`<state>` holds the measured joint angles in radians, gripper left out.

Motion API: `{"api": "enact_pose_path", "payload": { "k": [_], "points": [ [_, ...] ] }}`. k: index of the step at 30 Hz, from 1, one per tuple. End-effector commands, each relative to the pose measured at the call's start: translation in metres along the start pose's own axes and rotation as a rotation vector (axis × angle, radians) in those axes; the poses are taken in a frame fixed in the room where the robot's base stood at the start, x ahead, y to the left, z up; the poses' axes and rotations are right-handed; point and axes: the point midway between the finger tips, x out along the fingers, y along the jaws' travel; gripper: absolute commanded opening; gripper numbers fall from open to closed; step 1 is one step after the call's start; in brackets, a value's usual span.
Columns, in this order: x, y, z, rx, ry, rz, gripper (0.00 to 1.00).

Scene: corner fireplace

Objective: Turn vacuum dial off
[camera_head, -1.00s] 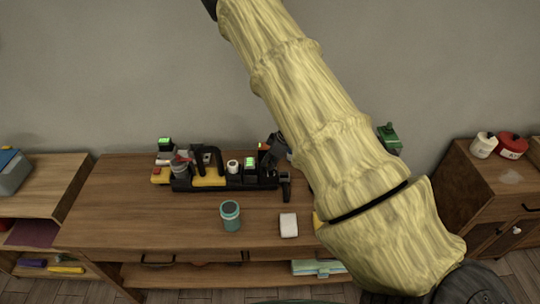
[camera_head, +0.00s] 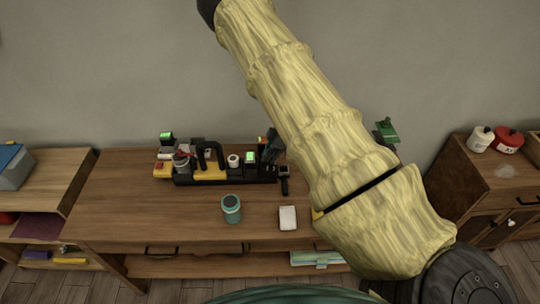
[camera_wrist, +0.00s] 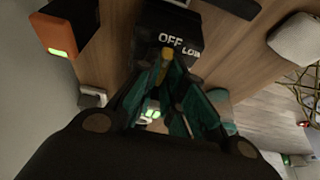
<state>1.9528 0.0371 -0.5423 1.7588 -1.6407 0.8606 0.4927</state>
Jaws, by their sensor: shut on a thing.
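In the wrist view, a black box (camera_wrist: 192,35) carries white lettering that reads "OFF" and "LOW". A small yellow piece (camera_wrist: 165,65), which looks like the dial's pointer, shows just below the lettering. My gripper (camera_wrist: 164,75) has its teal fingers closed in around this yellow piece, and the rest of the dial is hidden by the fingers. In the head view, my gripper shows as a small dark shape (camera_head: 271,147) at the right end of the black and yellow unit (camera_head: 210,174). The dial cannot be made out there.
The unit stands at the back of a wooden workbench (camera_head: 125,205). A teal-lidded jar (camera_head: 231,209) and a white block (camera_head: 288,218) stand nearer the front. A green tool (camera_head: 386,131) is right of my arm. The bench's front left is clear.

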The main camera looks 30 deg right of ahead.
Motion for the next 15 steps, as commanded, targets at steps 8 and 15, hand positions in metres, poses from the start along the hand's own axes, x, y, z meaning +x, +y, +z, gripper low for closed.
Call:
{"api": "enact_pose_path", "payload": {
  "k": [8,15],
  "points": [
    [0.0073,-0.0069,0.0007,0.001,0.001,-0.013,0.31],
    [0.0053,-0.0047,0.0003,0.001,0.001,-0.009,0.32]
  ]
}}
